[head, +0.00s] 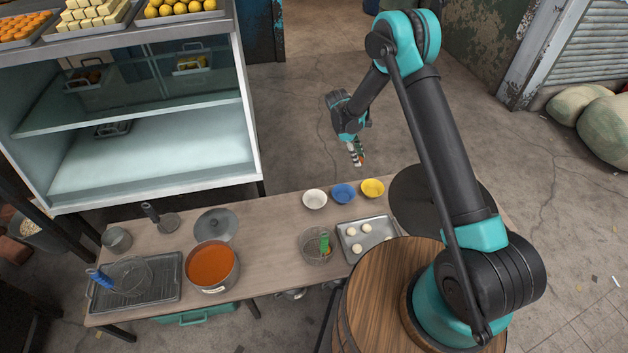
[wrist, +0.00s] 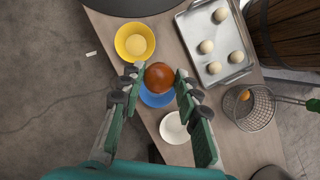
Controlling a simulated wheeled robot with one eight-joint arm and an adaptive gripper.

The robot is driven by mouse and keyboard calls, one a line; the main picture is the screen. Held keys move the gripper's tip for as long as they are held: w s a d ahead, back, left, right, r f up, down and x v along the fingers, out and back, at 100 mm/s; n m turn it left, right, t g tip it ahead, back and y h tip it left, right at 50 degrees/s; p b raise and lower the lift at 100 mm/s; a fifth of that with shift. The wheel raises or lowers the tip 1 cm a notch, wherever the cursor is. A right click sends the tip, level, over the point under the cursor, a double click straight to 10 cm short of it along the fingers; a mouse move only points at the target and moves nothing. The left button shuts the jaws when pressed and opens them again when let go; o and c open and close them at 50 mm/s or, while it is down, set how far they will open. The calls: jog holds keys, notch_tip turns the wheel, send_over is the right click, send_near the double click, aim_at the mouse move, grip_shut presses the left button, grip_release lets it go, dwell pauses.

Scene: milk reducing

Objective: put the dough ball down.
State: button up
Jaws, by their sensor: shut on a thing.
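My gripper (wrist: 157,82) is shut on an orange-brown dough ball (wrist: 159,75), which sits between the two fingertips in the wrist view. The blue bowl (wrist: 153,99) lies below and partly behind the ball in that view; the height between them is hard to tell. In the head view, my gripper (head: 356,153) is in the air beyond the table's far edge, and the ball is too small to make out clearly. The blue bowl (head: 343,193) stands between the white bowl (head: 315,198) and the yellow bowl (head: 372,188).
A metal tray (head: 344,228) holds several pale dough balls. A wire strainer (head: 316,252) with a green handle stands beside it. A pot of orange liquid (head: 211,265), a lid (head: 216,224) and a rack (head: 164,293) are farther left. Table between lid and bowls is clear.

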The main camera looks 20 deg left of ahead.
jog(key=s+a+f+n+t+y, duration=0.1)
jog(key=s+a+f+n+t, duration=0.1)
jog(key=s+a+f+n, duration=0.45)
jog(key=s+a+f+n+t, duration=0.2)
jog(key=s+a+f+n, duration=0.1)
jog(key=a, duration=0.6)
send_over(314, 204)
jog(key=shift+a+f, duration=0.1)
jog(key=shift+f, duration=5.55)
jog(key=o, duration=0.9)
jog(key=shift+r, duration=3.55)
